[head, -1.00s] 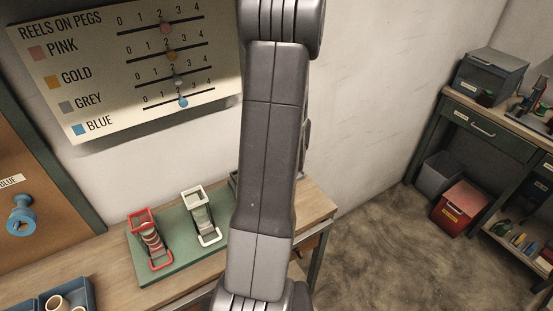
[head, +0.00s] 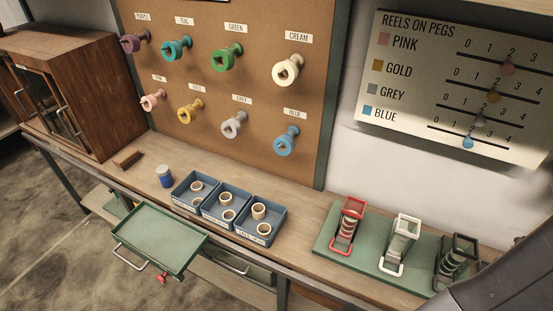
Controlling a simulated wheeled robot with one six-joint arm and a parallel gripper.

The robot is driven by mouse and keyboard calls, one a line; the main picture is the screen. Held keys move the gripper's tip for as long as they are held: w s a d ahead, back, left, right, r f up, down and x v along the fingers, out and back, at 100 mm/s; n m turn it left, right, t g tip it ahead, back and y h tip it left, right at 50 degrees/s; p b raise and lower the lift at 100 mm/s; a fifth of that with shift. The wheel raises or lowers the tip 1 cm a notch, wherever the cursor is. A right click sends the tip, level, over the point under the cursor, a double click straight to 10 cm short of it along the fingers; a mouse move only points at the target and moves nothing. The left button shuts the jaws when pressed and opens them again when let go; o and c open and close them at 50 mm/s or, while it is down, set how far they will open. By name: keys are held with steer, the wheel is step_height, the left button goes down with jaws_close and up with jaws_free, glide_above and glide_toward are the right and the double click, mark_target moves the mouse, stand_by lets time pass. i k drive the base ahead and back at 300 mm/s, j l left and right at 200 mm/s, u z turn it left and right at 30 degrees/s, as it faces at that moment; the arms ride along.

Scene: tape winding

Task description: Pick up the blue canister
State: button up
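The blue canister (head: 165,176) stands upright on the wooden workbench (head: 310,228), left of the blue trays. It is small, with a blue body and a pale top. Nothing touches it. My arm shows only as a dark grey link at the lower right corner of the head view, far from the canister. My gripper is out of view.
Blue trays (head: 245,236) hold several rings. A green tray or drawer (head: 160,238) juts out in front. A wooden cabinet (head: 80,90) stands left and a brown block (head: 127,159) lies near the canister. Reels hang on the pegboard (head: 245,115). Tape stands (head: 347,225) stand right.

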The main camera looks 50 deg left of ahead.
mark_target(164, 172)
steer(key=u, duration=2.95)
